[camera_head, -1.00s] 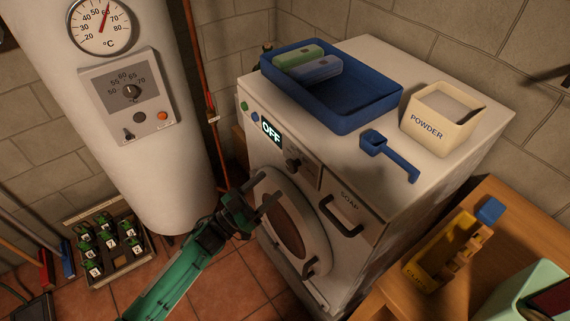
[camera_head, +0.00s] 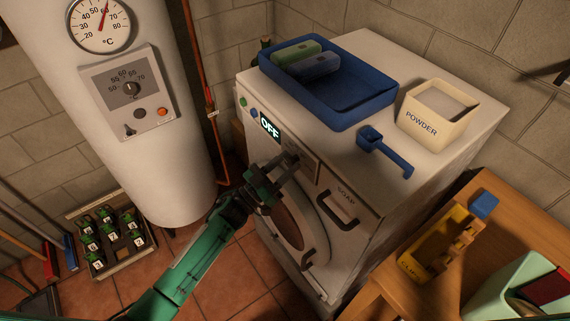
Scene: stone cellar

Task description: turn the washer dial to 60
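The white washer (camera_head: 440,165) stands at the centre, its display (camera_head: 270,128) reading OFF. The washer dial (camera_head: 293,158) sits on the front panel right of the display and is partly covered by my gripper. Its pointer setting cannot be read. My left gripper (camera_head: 284,166) reaches up from below in front of the panel, its two fingers apart and their tips at the dial. Whether they touch it, I cannot tell. My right gripper is not in view.
The round door (camera_head: 290,226) and soap drawer handle (camera_head: 337,211) lie below the panel. On top are a blue tray (camera_head: 350,115), a blue scoop (camera_head: 385,150) and a powder box (camera_head: 438,112). A boiler (camera_head: 165,185) stands left, a wooden table (camera_head: 400,300) right.

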